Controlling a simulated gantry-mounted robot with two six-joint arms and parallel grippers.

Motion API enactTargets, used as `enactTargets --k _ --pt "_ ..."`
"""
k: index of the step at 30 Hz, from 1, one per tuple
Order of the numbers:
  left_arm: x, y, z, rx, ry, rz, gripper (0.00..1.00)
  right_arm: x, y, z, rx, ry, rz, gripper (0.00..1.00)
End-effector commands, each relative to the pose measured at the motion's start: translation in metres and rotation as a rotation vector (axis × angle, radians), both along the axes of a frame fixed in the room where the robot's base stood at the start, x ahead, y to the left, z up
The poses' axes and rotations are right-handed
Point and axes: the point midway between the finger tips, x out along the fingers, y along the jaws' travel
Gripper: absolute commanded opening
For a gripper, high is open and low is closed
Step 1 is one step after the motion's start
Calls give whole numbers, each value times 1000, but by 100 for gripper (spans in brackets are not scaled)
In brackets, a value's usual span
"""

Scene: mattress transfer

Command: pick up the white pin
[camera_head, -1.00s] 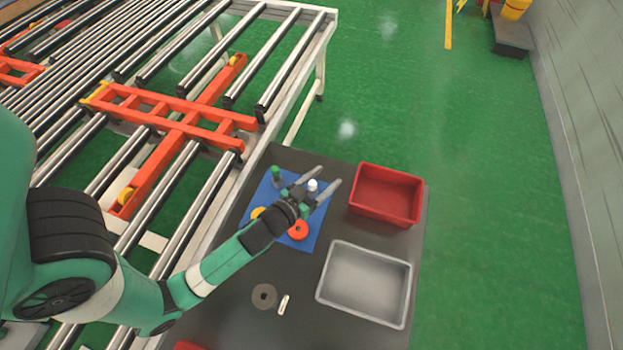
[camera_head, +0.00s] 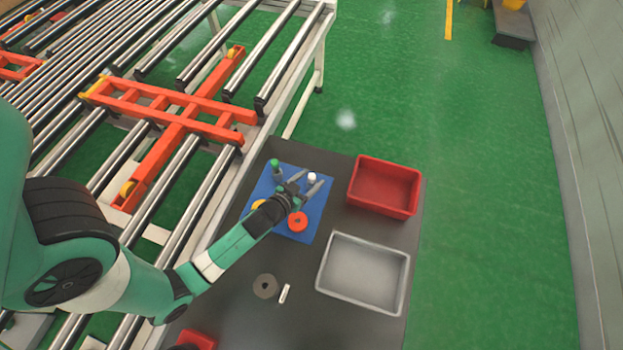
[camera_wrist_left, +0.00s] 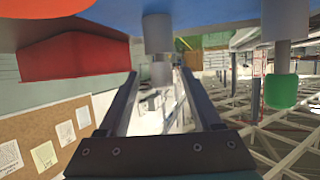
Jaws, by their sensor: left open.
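The white pin (camera_head: 312,177) stands upright on the blue mat (camera_head: 325,206). My left gripper (camera_head: 308,182) is low over the mat, open, with its fingers pointing toward the pin. In the left wrist view, which is upside down, the pin (camera_wrist_left: 160,40) shows as a pale wide cylinder with a narrower end, lined up between the two fingertips of my left gripper (camera_wrist_left: 160,76). I see no clear contact between fingers and pin. My right gripper is not in view.
A green-topped pin (camera_head: 274,163) stands left of the gripper. A red-orange ring (camera_head: 298,222) and a partly hidden yellow piece (camera_head: 259,204) lie on the mat. A red bin (camera_head: 384,187) and grey tray (camera_head: 330,262) are to the right. A grey ring (camera_head: 265,286) lies nearer.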

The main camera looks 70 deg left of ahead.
Motion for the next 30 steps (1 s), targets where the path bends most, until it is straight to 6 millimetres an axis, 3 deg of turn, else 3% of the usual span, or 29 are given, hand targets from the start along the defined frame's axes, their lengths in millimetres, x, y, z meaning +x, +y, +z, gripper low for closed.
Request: enactTargets --k 6,14,25,30 --pt "28 21 -13 1 -1 1 66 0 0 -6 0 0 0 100" --pt "32 23 -14 1 1 1 66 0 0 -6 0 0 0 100" --pt "32 23 -14 1 0 0 3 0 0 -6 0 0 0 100" --pt "32 23 -13 1 -1 0 0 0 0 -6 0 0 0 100"
